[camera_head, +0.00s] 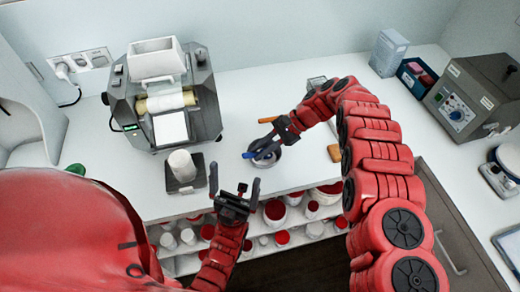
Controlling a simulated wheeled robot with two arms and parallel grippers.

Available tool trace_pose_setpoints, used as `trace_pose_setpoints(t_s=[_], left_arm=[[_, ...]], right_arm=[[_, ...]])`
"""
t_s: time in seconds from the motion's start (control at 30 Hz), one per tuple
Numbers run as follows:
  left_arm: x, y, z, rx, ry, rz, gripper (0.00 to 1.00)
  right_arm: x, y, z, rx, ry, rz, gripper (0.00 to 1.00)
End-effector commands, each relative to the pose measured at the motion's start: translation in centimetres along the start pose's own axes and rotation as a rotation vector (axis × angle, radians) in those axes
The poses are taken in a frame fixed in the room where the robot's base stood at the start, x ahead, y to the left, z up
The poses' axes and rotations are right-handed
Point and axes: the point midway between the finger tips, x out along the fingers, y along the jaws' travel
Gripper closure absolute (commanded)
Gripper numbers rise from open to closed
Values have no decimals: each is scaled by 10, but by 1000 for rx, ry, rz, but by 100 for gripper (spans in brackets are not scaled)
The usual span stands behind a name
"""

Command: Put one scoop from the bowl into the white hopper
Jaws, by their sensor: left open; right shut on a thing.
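The white hopper (152,60) sits on top of the dark mill (205,95) at the back left. A small round metal bowl (277,158) stands on the white worktop near the middle. My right gripper (266,144) is over the bowl, shut on a utensil with a blue part (249,155), which appears to be the scoop. The gripper hides much of the utensil, and I cannot tell whether it holds anything. My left gripper (234,182) is open and empty at the front edge of the worktop, below and left of the bowl.
A white cylindrical container (182,165) stands on a dark base (199,178) before the mill. Lidded jars (275,210) fill the shelf below. A grey control box (470,95) stands at right. The worktop between mill and bowl is mostly clear.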

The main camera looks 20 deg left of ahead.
Motion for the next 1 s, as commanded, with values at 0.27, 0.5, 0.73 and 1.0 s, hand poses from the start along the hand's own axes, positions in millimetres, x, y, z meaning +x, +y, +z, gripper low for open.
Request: trace_pose_setpoints(t_s=[0.27, 0.5, 0.73, 1.0], left_arm=[[-1, 0, 0, 0, 0, 0, 0], [0, 0, 0, 0, 0, 0, 0], [4, 0, -1, 0, 0, 0, 0], [9, 0, -2, 0, 0, 0, 0]], right_arm=[[1, 3, -3, 5, 3, 3, 100], [0, 2, -2, 5, 3, 3, 100], [-9, -2, 8, 4, 1, 2, 100], [-23, -8, 23, 1, 2, 0, 100]])
